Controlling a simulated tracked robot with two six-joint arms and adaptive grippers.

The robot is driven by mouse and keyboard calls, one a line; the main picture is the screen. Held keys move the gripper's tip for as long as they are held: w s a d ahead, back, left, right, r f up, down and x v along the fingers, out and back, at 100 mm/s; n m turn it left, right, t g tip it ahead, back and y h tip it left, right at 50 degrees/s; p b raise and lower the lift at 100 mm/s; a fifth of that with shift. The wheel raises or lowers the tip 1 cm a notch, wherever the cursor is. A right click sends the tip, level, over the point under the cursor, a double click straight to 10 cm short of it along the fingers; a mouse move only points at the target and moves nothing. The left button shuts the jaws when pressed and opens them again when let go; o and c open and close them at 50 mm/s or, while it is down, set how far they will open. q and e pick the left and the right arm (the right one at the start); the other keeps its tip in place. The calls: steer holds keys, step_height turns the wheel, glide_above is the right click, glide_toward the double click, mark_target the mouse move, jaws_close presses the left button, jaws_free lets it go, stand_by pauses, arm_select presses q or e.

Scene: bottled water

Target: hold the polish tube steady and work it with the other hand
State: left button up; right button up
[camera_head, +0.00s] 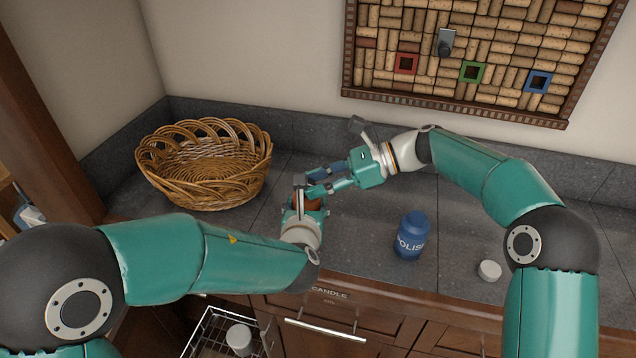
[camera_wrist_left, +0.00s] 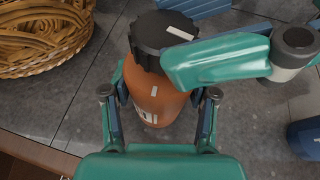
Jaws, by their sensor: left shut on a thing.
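My left gripper (camera_head: 306,208) is shut on an orange-brown bottle with a black cap (camera_wrist_left: 165,36). The bottle's body (camera_wrist_left: 155,95) stands between the two fingers in the left wrist view, and its label is partly hidden. My right gripper (camera_head: 318,182) reaches in from the right, its fingers apart on either side of the bottle's cap. One finger covers part of the cap in the left wrist view; I cannot tell whether they grip it. A blue bottle marked POLISH (camera_head: 411,237) stands upright on the counter, apart from both grippers.
A wicker basket (camera_head: 205,195) stands at the back left of the grey counter. A small white round object (camera_head: 489,270) lies right of the blue bottle. A framed cork board (camera_head: 470,75) hangs on the wall. An open wire drawer (camera_head: 205,335) is below the front edge.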

steer(key=shift+w+n+g, duration=0.35)
steer(key=shift+n+g, duration=0.55)
steer(key=shift+g, duration=0.2)
steer(key=shift+s+n+g, duration=0.1)
steer(key=shift+n+g, duration=0.2)
steer(key=o, duration=1.2)
steer(key=shift+c, duration=0.2)
steer(key=shift+r, duration=0.1)
